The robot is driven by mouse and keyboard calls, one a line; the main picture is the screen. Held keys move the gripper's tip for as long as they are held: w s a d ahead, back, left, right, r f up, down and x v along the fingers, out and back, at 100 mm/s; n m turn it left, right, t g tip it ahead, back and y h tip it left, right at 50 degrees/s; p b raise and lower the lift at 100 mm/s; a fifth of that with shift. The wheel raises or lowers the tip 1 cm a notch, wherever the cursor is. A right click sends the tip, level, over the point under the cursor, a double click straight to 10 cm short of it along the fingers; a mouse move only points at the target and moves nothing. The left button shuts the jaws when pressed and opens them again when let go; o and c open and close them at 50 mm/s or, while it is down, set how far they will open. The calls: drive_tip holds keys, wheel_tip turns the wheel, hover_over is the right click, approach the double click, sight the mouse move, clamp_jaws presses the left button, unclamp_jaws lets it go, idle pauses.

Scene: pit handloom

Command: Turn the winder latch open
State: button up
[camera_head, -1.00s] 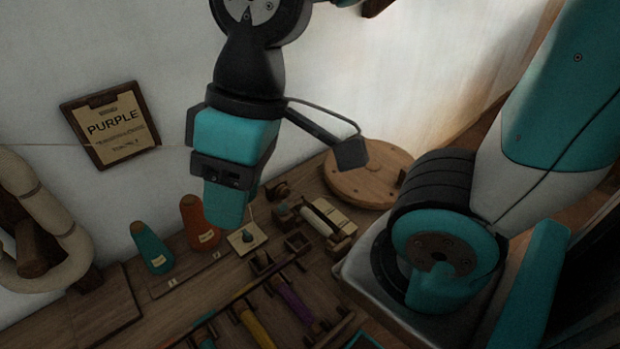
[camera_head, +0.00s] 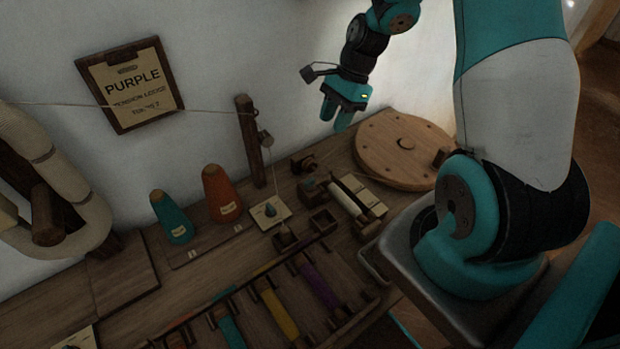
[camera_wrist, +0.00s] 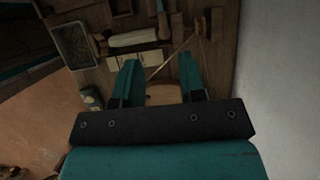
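The winder, a wooden frame with a white roll (camera_head: 347,198), sits on the bench right of the small square boxes. It also shows near the top of the wrist view as a white roll (camera_wrist: 133,39). I cannot make out its latch clearly in either view. My gripper (camera_head: 335,118) hangs above the back of the bench, close to the wall, above and behind the winder. Its two teal fingers point down. In the wrist view the fingers (camera_wrist: 158,62) are spread apart with nothing held between them. They are clear of the winder.
A round wooden disc (camera_head: 395,135) lies right of the winder. Left stand an upright post (camera_head: 249,142), an orange cone (camera_head: 219,190) and a teal cone (camera_head: 170,217). Colored yarn holders, including a purple one (camera_head: 320,285), lie in front. A "PURPLE" board (camera_head: 131,88) hangs on the wall.

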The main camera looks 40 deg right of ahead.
sight(310, 180)
drive_tip(key=x, duration=1.7)
drive_tip(key=shift+a, duration=0.1)
clamp_jaws()
